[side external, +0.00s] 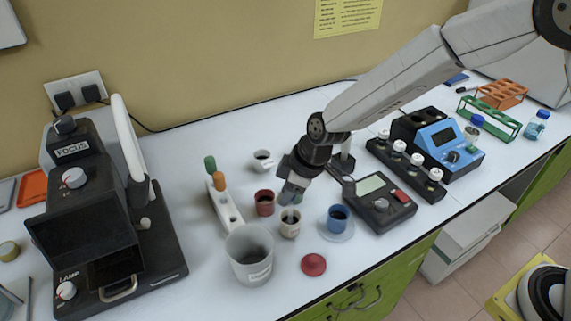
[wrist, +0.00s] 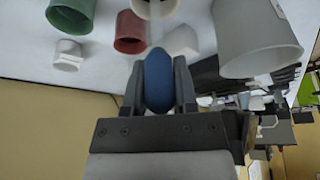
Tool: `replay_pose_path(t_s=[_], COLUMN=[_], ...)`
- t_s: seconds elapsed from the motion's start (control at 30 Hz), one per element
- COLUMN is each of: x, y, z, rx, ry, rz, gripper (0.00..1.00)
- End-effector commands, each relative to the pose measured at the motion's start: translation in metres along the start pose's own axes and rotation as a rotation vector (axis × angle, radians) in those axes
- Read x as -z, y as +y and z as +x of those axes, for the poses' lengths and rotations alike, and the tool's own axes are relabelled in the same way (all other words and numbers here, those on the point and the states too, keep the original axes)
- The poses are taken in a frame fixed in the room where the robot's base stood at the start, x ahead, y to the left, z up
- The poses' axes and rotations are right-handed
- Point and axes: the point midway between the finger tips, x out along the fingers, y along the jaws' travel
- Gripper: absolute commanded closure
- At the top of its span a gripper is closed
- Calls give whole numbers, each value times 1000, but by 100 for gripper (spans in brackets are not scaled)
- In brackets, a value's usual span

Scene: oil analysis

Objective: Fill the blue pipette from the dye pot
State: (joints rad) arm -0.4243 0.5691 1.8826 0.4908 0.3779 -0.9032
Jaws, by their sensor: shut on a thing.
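My gripper (side external: 290,192) points down, just above and behind a small cream pot with dark marks (side external: 289,223). In the wrist view my gripper (wrist: 159,82) is shut on the blue bulb of the blue pipette (wrist: 158,80). A red pot (side external: 264,203) stands left of the cream pot, and a blue pot (side external: 338,218) sits on a saucer to the right. I cannot read which pot is labelled dye.
A pale rack (side external: 227,212) holds pipettes with green and orange bulbs. A large beaker (side external: 250,258) stands in front of it. A red lid (side external: 313,265) lies near the front edge. A grey meter (side external: 379,203) is at right; a black FOCUS device (side external: 95,225) is at left.

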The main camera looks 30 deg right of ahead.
Motion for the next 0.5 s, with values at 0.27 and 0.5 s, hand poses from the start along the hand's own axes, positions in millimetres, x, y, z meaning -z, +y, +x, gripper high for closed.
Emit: replay_pose_path(t_s=[0.27, 0.5], x=[-2, -4], y=[0, 0], z=[6, 10], rx=[0, 1], ry=[0, -1], rz=[-1, 0], gripper=[100, 100])
